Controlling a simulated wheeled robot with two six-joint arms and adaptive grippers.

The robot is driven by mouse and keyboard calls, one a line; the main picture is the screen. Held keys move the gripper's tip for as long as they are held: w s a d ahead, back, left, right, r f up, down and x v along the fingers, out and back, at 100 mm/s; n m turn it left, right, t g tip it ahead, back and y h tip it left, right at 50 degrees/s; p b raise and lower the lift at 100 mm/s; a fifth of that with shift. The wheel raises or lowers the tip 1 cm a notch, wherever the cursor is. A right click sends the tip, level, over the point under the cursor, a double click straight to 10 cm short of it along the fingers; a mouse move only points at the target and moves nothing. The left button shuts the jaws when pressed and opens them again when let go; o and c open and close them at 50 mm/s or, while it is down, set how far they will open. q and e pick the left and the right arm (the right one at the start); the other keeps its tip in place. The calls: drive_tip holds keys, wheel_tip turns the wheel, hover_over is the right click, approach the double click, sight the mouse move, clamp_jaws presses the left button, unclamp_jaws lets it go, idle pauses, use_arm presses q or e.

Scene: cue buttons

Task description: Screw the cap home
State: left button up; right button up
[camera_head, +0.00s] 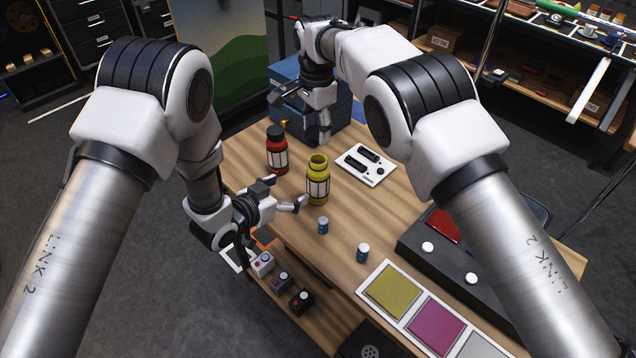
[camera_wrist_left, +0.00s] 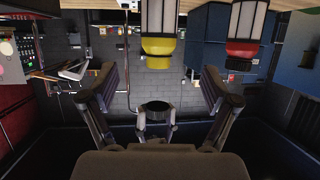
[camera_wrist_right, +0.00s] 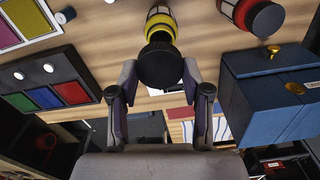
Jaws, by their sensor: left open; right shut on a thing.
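The yellow bottle (camera_head: 318,183) stands upright on the table with its mouth open and uncovered. It also shows in the left wrist view (camera_wrist_left: 158,38), upside down, beyond the fingers. My left gripper (camera_head: 282,196) is open and empty, low beside the yellow bottle on its left. My right gripper (camera_wrist_right: 159,80) is shut on a black cap (camera_wrist_right: 160,66). In the right wrist view the cap covers part of the yellow bottle (camera_wrist_right: 161,22) behind it. In the head view the right gripper (camera_head: 300,112) is behind the bottles, apart from the yellow one; I cannot make out the cap there.
A red bottle (camera_head: 277,155) with a black top stands left of the yellow one. A blue box (camera_head: 340,105) is at the back. A white panel (camera_head: 366,165) lies to the right. Two small blue cylinders (camera_head: 323,226) (camera_head: 362,253) stand in front. Colour cards (camera_head: 394,291) lie at the front right.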

sight(312, 179)
use_arm(q)
drive_tip(key=x, duration=0.4)
drive_tip(key=shift+w+d+f, duration=0.15)
drive_tip(key=shift+d, duration=0.1)
use_arm(e)
drive_tip(key=shift+w+d+f, duration=0.4)
drive_tip(key=shift+w+d, duration=0.15)
drive_tip(key=shift+d, duration=0.1)
use_arm(q)
drive_tip(key=x, duration=0.8)
drive_tip(key=shift+w+f, duration=0.2)
drive_tip(key=shift+f, duration=0.05)
use_arm(e)
drive_tip(key=shift+s+a, duration=0.1)
drive_tip(key=shift+a, duration=0.1)
drive_tip(key=shift+r, duration=0.1)
use_arm(q)
drive_tip(key=shift+s+r, duration=0.1)
use_arm(e)
drive_tip(key=shift+s, duration=0.1)
use_arm(q)
clamp_jaws()
use_arm(e)
drive_tip(key=shift+f, duration=2.45)
drive_tip(key=shift+f, duration=0.9)
drive_tip(key=shift+f, duration=0.6)
